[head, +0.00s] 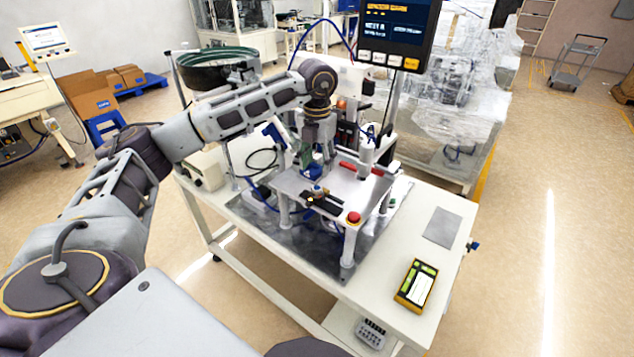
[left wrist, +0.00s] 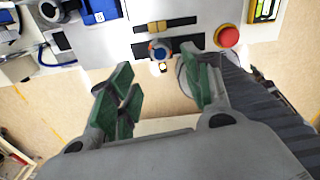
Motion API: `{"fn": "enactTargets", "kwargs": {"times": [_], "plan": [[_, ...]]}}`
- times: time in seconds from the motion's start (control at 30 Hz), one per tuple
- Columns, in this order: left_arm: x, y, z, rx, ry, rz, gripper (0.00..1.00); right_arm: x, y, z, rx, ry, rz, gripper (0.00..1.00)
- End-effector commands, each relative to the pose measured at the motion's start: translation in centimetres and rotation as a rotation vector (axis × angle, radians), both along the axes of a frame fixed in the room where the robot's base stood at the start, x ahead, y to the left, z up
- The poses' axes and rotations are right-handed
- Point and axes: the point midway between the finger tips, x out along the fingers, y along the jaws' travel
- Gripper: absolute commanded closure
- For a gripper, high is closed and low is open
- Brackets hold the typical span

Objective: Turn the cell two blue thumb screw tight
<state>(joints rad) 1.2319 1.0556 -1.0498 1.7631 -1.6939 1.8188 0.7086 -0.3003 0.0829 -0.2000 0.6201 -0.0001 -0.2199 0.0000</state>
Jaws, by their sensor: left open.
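The blue thumb screw (head: 317,189) sits at the front edge of the raised metal plate (head: 300,184), by a dark bracket. My left gripper (head: 316,163) is above the plate, behind and above the screw in the head view. In the left wrist view my left gripper (left wrist: 160,86) has its green-padded fingers spread wide with nothing between them. The screw lies beyond the fingertips, apart from them. My right gripper is not in view.
A red button (head: 353,217) stands right of the screw on the plate's front corner. A red handle (head: 361,169) and an upright cylinder (head: 366,155) are farther back. A yellow-black device (head: 416,285) and a grey pad (head: 442,227) lie on the white table's right side.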

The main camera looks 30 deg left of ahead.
Motion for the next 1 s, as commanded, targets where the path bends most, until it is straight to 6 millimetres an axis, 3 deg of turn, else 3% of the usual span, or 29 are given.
{"fn": "enactTargets", "kwargs": {"times": [0.5,0.7,1.0], "plan": [[0.0,0.0,-6.5,0.000,0.002,0.000,0.51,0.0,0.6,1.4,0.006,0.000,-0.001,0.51],[0.0,0.0,-7.7,0.000,0.001,0.000,0.51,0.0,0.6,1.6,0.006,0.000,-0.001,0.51],[0.0,0.0,-8.0,-0.001,0.001,0.000,0.51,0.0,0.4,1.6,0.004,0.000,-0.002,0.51]]}}
